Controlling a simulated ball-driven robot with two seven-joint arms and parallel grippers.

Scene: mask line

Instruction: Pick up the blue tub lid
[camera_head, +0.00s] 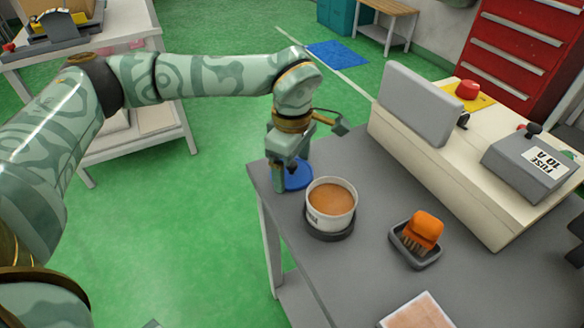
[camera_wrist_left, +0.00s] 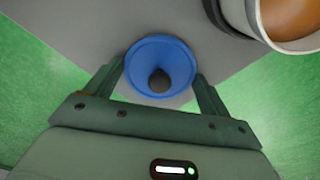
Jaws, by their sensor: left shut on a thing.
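The blue tub lid (camera_head: 297,180) is at the grey table's far left corner in the head view, partly hidden by my left gripper (camera_head: 289,170). In the left wrist view the lid (camera_wrist_left: 137,66) is round, with a dark knob (camera_wrist_left: 159,81) in its middle. It lies between the two fingers, which are shut on it at opposite sides. I cannot tell whether the lid touches the table. A white tub (camera_head: 318,219) of orange-brown contents stands open just right of the lid, on a dark round base. My right gripper is not in view.
An orange brush (camera_head: 424,231) sits in a dark tray (camera_head: 430,262) on the grey table (camera_head: 370,270). A cream housing (camera_head: 470,190) with a grey panel (camera_head: 415,103) and a grey fuse box (camera_head: 533,168) stands along the right side. Green floor lies beyond the table's left edge.

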